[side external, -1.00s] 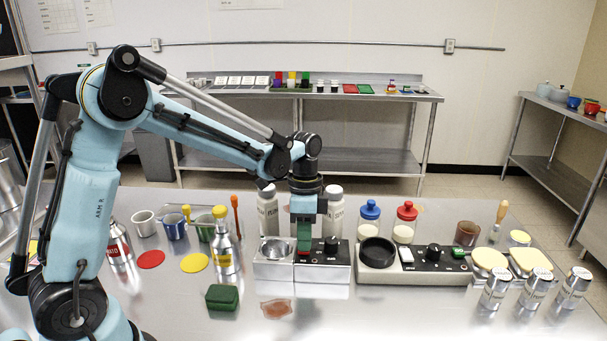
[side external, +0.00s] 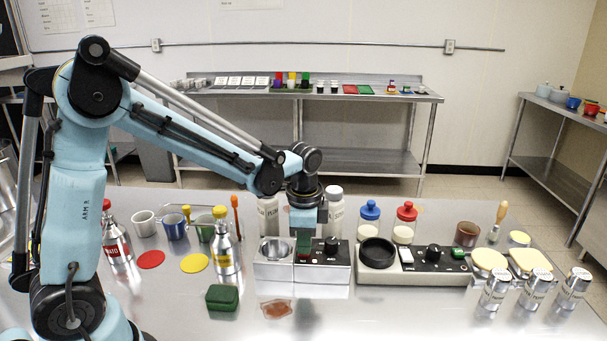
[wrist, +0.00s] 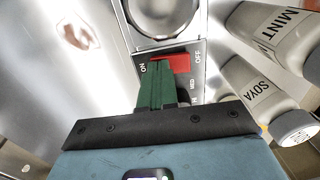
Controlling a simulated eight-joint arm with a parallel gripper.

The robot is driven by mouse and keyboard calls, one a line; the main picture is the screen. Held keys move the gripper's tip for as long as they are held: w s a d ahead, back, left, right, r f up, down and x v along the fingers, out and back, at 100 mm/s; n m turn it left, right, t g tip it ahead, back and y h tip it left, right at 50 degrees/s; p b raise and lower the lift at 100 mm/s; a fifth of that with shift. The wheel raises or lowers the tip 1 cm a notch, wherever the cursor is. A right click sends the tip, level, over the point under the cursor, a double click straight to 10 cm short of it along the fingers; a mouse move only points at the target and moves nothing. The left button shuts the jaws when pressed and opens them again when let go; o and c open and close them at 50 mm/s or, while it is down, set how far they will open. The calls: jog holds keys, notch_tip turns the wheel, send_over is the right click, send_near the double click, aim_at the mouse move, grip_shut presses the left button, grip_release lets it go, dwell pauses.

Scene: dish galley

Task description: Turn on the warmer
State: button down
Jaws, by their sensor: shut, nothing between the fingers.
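A silver unit (side external: 274,270) with a round metal well and a black knob (side external: 331,245) stands at the middle of the counter. In the wrist view its red switch (wrist: 178,63) sits between the marks ON and OFF, with the round well (wrist: 160,14) beyond. My gripper (side external: 303,252) is shut and empty, pointing down over the switch. Its green fingers (wrist: 157,80) cover the ON-side part of the switch. They look at or very near it; I cannot tell whether they touch. How the switch is tilted is unclear. The fingers hide much of the knob in the wrist view.
A second unit (side external: 380,278) with a black ring, knob and switches stands close on the right. Bottles (side external: 335,215) stand just behind the silver unit. A green block (side external: 222,297) and a brown patch (side external: 277,309) lie in front. The front counter is mostly clear.

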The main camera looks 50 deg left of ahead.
jog(key=shift+f, duration=0.35)
jog(key=shift+w+a+r, duration=0.2)
jog(key=shift+w+a, duration=0.3)
jog(key=shift+a, duration=0.1)
notch_tip(320, 180, up, 14)
jog(key=s+d, duration=0.2)
jog(key=s+f+n+t, duration=0.5)
jog(key=s+n+t, duration=0.1)
jog(key=s+n, duration=0.3)
jog(key=shift+s+d+f+t+h, duration=0.3)
jog(key=shift+r, duration=0.1)
